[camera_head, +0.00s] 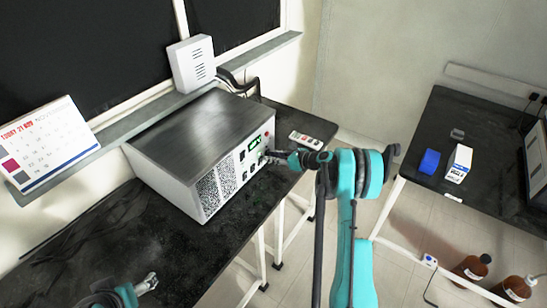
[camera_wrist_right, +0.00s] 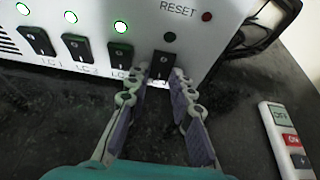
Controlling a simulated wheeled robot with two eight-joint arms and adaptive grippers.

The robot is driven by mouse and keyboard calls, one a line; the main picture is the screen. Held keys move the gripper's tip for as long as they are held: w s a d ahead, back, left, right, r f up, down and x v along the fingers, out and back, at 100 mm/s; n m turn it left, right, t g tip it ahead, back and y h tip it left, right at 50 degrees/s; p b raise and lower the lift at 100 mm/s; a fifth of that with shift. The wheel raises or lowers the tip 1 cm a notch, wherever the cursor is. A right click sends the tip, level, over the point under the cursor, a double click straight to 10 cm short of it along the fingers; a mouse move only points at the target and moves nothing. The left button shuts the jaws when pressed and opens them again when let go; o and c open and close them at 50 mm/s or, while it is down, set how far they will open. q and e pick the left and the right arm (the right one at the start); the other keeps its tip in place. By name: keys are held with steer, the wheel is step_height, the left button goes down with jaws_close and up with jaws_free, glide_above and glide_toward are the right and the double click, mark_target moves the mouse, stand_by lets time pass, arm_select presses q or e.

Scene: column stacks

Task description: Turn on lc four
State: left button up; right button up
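The box with the load-cell switches (camera_head: 205,140) stands on the left bench. In the right wrist view, three switches, LC 1 (camera_wrist_right: 36,40), LC 2 (camera_wrist_right: 76,48) and a third (camera_wrist_right: 117,54), each have a lit green light above. The fourth switch (camera_wrist_right: 163,63) has a dark light (camera_wrist_right: 169,37) above it. My right gripper (camera_wrist_right: 160,73) is open, its fingertips on either side of the fourth switch's lower part; contact is unclear. It also shows at the box front in the head view (camera_head: 270,157). My left gripper (camera_head: 150,282) is low over the bench, away from the box.
A RESET label and red light (camera_wrist_right: 207,16) sit right of the switches. A calendar (camera_head: 45,145) stands at left. Another bench (camera_head: 420,195) is at right.

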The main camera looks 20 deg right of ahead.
steer(key=shift+f+t+y+b, duration=0.6)
steer(key=shift+t+b, duration=0.3)
steer(key=shift+b, duration=1.25)
jaws_close()
steer(key=shift+t+b, duration=0.4)
steer(key=shift+r, duration=0.15)
steer(key=o, duration=0.7)
jaws_free()
steer(key=v, duration=1.2)
